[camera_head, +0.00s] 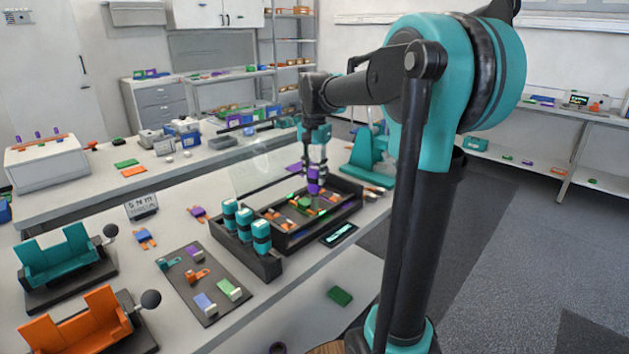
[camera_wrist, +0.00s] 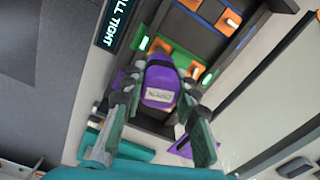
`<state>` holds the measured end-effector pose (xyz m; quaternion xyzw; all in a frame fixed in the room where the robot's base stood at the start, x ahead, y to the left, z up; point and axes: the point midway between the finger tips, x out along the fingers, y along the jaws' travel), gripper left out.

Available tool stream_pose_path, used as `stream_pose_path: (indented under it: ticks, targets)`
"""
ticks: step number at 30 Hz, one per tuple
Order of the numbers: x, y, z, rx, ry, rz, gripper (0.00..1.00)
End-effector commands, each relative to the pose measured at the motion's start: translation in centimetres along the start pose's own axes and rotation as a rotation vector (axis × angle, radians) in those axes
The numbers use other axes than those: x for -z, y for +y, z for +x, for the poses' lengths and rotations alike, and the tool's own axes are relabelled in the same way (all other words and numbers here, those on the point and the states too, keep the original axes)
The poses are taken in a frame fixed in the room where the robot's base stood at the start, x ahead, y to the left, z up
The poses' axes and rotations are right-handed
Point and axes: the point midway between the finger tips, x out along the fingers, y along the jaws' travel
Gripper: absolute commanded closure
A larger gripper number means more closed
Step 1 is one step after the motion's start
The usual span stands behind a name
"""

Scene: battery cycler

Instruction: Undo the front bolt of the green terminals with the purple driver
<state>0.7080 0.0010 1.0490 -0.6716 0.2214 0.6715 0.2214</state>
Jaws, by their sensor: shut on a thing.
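The purple driver (camera_head: 314,187) is upright in my gripper (camera_head: 314,168), over the dark tray (camera_head: 345,208) of the cycler. In the wrist view, my gripper (camera_wrist: 161,84) has a finger on each side of the purple driver (camera_wrist: 160,76), shut on it. The driver's lower end points into the tray among orange and green parts. A green terminal (camera_head: 305,202) shows just below the driver. Green lit marks (camera_wrist: 144,43) sit beside orange terminals in the wrist view. The bolt under the driver is hidden, so I cannot tell whether the tip touches it.
A small display (camera_wrist: 116,20) beside the tray shows "LL TIGHT", cut off at the edge. Teal-topped cylinders (camera_head: 261,236) stand in a rack left of the tray. A clear panel (camera_head: 262,170) stands behind it. A teal stand (camera_head: 371,158) is at the right.

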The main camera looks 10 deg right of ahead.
Motion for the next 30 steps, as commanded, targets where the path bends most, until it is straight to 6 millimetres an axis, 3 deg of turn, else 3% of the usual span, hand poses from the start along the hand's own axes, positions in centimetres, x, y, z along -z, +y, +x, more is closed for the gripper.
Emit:
stream_pose_path:
  ticks: [12,23,30]
  targets:
    - [0.01,0.03,-0.01,0.0,0.0,-0.249,1.0]
    - [0.01,0.03,-0.01,0.0,0.0,-0.288,1.0]
    - [0.02,0.06,0.0,0.0,0.0,-0.494,1.0]
